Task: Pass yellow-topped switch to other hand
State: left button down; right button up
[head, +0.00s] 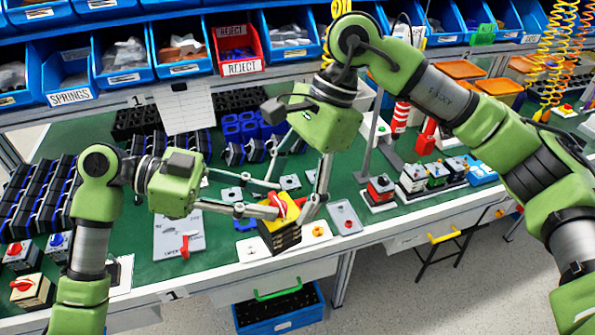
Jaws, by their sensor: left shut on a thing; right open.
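The yellow-topped switch (284,240) has a black body, a yellow upper plate and a red handle on top. It is near the front edge of the green bench, slightly tilted. My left gripper (277,201) reaches in from the left and is shut on the switch at its top, by the red handle. My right gripper (292,204) comes down from above and is open. One of its fingers is close to the right side of the switch; I cannot tell whether it touches. The crossing fingers partly hide the switch top.
A grey plate with a red handle (178,236) lies left of the switch. Small switches stand at the front left (32,291) and a row of others on the right (433,174). Blue bins (122,52) line the back. A blue crate (279,310) sits below the bench.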

aim_at(276, 224)
jog(key=x, duration=0.7)
jog(key=shift+a+f, duration=0.2)
jog(key=shift+f, duration=0.15)
jog(key=c, duration=1.4)
pick_arm(q)
jog(key=c, duration=1.6)
grip_release()
jog(key=shift+o, duration=0.2)
pick_arm(e)
jog(key=shift+s, duration=0.1)
jog(key=shift+c, duration=0.5)
pick_arm(q)
jog(key=shift+a, duration=0.1)
